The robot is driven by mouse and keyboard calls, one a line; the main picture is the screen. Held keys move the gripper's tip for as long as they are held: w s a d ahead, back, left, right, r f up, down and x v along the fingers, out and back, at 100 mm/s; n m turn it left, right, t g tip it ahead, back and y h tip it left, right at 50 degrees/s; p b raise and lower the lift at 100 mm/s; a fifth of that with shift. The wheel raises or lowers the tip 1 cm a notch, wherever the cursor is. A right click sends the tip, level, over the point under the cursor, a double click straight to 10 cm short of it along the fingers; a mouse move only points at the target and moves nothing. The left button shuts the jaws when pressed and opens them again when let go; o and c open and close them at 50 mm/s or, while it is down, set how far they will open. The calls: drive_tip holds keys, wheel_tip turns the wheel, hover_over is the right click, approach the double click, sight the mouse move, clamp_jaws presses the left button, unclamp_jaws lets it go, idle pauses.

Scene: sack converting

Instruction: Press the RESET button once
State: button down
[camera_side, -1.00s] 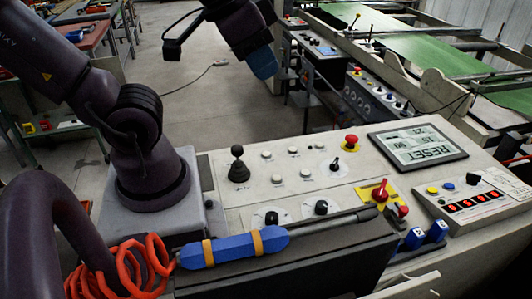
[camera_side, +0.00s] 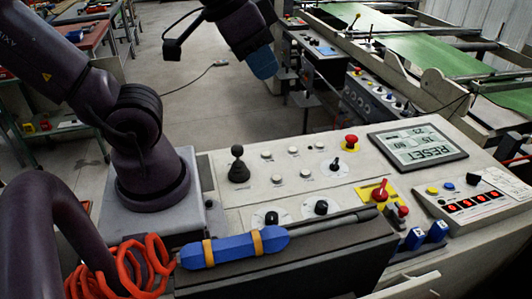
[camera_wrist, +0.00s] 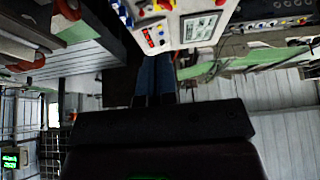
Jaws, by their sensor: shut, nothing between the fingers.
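The control panel (camera_side: 335,185) carries several small white buttons, among them one at the back left (camera_side: 267,154) and one nearer the front (camera_side: 277,180). Their labels are too small to read, so I cannot tell which is RESET. A grey display (camera_side: 417,146) on the panel shows the word RESET upside down. My gripper (camera_side: 263,64) is shut and empty, its blue fingers raised behind the panel, apart from every button. In the wrist view the blue fingers (camera_wrist: 155,80) point toward the panel, whose display (camera_wrist: 200,27) shows near the top.
A black joystick (camera_side: 238,165), a red mushroom button (camera_side: 351,141), a red rotary switch (camera_side: 380,191) and black knobs stand up from the panel. A blue tool (camera_side: 235,248) lies along the front ledge. A small box (camera_side: 470,200) with coloured buttons sits at the right.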

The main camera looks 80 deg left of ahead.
drive_tip(key=n+t+h, duration=0.3)
drive_tip(key=n+h, duration=0.1)
drive_tip(key=n, duration=1.8)
hover_over(265, 155)
wheel_tip(265, 155, down, 24)
drive_tip(key=r, duration=0.1)
drive_tip(key=shift+a+f, duration=0.15)
drive_tip(key=shift+f, duration=0.1)
drive_tip(key=shift+f, duration=0.1)
drive_tip(key=shift+f, duration=4.3)
